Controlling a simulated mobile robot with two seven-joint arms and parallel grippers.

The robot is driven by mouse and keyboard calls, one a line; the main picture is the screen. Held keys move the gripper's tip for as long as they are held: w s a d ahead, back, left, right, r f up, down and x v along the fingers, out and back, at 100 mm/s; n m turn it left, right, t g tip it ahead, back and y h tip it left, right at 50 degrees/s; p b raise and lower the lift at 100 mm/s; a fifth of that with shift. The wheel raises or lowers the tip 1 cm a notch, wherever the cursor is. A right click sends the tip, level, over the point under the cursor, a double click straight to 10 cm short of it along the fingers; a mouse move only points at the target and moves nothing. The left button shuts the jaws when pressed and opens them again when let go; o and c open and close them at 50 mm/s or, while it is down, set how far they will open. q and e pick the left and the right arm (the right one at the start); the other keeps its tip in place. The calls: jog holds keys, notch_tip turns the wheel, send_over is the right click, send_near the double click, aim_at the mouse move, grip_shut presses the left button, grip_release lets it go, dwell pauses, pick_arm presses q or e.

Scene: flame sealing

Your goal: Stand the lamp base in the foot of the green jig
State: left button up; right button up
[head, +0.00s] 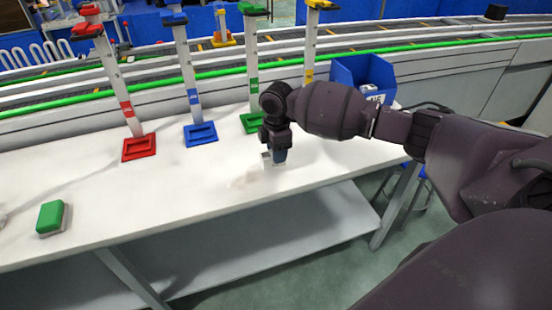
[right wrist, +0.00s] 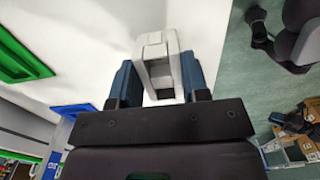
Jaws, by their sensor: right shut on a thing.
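My right gripper (head: 277,158) is shut on a pale grey-white piece, which I take to be the lamp base (head: 267,160). It is held low over the white table, in front of the green jig; I cannot tell whether it touches the table. In the right wrist view the lamp base (right wrist: 158,65) sits between the two dark blue fingers of the right gripper (right wrist: 158,80). The green jig's foot (head: 252,123) stands behind and left of the gripper, partly hidden by my arm. That foot also shows at upper left in the right wrist view (right wrist: 22,55). My left gripper is out of view.
The red jig (head: 139,148) and blue jig (head: 200,136) stand to the left; the yellow jig (head: 310,50) is partly hidden by my arm. A blue bin (head: 365,72) is at the back right. A green-topped block (head: 51,216) lies at the left. The front middle of the table is clear.

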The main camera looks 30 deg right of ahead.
notch_tip(320, 180, down, 3)
jog(key=o, duration=0.9)
jog(key=shift+f, duration=0.1)
jog(key=shift+o, duration=0.2)
jog(key=shift+r, duration=0.2)
pick_arm(q)
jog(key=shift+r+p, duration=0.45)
jog(key=shift+p, duration=0.45)
pick_arm(e)
notch_tip(320, 180, up, 12)
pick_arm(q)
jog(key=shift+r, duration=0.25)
